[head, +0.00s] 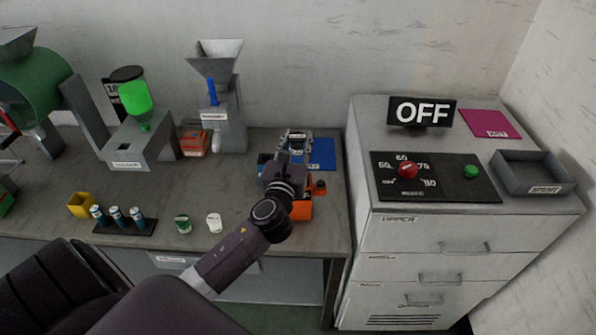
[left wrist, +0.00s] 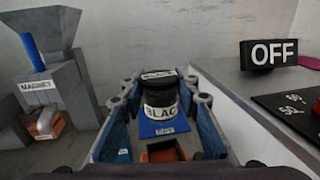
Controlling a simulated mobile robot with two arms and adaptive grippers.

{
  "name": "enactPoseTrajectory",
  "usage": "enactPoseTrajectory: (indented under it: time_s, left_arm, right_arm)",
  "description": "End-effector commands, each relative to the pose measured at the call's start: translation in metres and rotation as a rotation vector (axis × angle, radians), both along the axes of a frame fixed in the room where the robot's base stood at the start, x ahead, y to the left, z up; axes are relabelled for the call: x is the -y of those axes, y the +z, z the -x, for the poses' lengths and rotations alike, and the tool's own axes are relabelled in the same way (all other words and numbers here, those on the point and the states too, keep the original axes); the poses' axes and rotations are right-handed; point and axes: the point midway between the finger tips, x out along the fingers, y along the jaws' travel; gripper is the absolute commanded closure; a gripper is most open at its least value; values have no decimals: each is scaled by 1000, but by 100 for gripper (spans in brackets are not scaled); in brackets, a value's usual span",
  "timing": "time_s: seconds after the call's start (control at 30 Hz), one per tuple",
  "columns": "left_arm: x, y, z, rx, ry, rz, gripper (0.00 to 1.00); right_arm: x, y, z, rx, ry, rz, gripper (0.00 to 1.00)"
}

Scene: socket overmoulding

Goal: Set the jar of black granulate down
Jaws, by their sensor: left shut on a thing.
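The jar of black granulate (left wrist: 161,97) is dark, with a white band reading BLAC and a pale label on its lid. My left gripper (left wrist: 161,84) has one finger on each side of it and is shut on it. In the head view my left gripper (head: 296,148) is over the right end of the bench, and it mostly hides the jar. A blue mat (head: 322,154) lies beneath and behind; it also shows below the jar in the left wrist view (left wrist: 162,130). I cannot tell whether the jar touches the mat. My right gripper is not in view.
An orange bin (head: 301,211) stands nearer on the bench, below my wrist. The magnet hopper (head: 225,120) stands to the left. A grey cabinet (head: 460,240) with an OFF sign (head: 422,112) rises close on the right. The bench (head: 245,190) left of my arm has free room.

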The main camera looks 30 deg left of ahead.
Motion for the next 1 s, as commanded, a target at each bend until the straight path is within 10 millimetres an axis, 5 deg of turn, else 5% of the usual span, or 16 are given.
enactPoseTrajectory:
  time_s: [0.13, 0.6, 1.0]
  left_arm:
    - [0, -40, 0, -3, 2, 1, 95]
    - [0, -97, 0, -1, 1, -1, 95]
    - [0, -103, 0, 1, 0, 0, 95]
  right_arm:
    - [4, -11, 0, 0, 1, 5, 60]
    - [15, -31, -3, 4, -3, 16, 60]
    - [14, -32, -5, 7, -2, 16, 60]
